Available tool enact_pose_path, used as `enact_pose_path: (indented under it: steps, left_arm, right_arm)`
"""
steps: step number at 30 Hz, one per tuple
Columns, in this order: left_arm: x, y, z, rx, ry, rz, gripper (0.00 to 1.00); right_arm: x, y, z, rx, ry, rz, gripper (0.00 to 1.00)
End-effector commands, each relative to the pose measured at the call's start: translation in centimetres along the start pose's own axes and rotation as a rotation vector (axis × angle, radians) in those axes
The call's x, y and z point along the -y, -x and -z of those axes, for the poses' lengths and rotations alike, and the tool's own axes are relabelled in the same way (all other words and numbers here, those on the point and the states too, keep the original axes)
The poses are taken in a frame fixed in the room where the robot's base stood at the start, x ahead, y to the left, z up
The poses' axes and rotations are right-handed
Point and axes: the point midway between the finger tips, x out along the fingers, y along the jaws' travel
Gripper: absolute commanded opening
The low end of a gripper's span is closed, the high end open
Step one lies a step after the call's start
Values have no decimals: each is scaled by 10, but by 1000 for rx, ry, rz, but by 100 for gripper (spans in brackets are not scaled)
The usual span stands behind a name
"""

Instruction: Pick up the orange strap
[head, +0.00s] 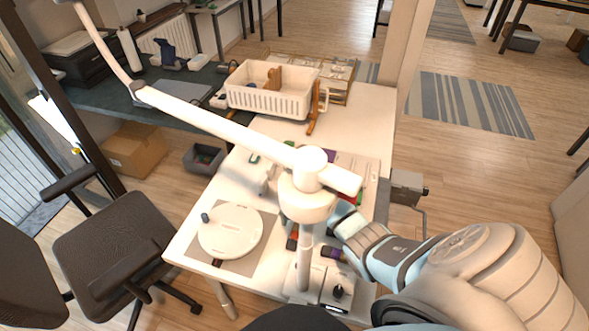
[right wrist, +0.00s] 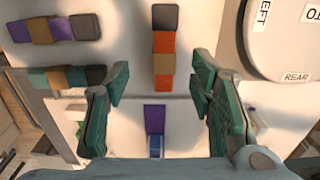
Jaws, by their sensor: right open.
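The orange strap (right wrist: 164,43) lies on the pale table in the right wrist view, with a dark grey end at the top and a tan band across it. My right gripper (right wrist: 160,84) is open and empty, its two green fingers to either side below the strap. My left gripper is not in view.
A purple strap (right wrist: 154,118) lies between the fingers. A purple-tan strap (right wrist: 60,28) and a teal-ended strap (right wrist: 65,77) lie left. A round white disc (head: 230,230) rests on a grey mat. A white basket (head: 270,100) stands at the back.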

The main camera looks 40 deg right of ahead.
Motion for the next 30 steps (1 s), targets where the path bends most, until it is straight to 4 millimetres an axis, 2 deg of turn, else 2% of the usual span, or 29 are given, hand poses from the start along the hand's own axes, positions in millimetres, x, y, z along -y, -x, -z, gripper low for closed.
enact_pose_path:
  steps: [1,5,11,19,28,30]
  left_arm:
    - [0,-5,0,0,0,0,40]
    - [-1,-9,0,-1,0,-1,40]
    - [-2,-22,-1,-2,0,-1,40]
    - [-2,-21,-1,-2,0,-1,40]
    - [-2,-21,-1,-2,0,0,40]
    - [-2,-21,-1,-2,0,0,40]
  right_arm:
    - [1,-10,0,1,1,0,50]
    - [2,-26,1,1,2,0,50]
    - [5,-64,4,0,3,-1,50]
    - [5,-68,5,-2,4,0,48]
    - [4,-67,5,-2,4,0,0]
    - [4,-67,5,-2,4,0,0]
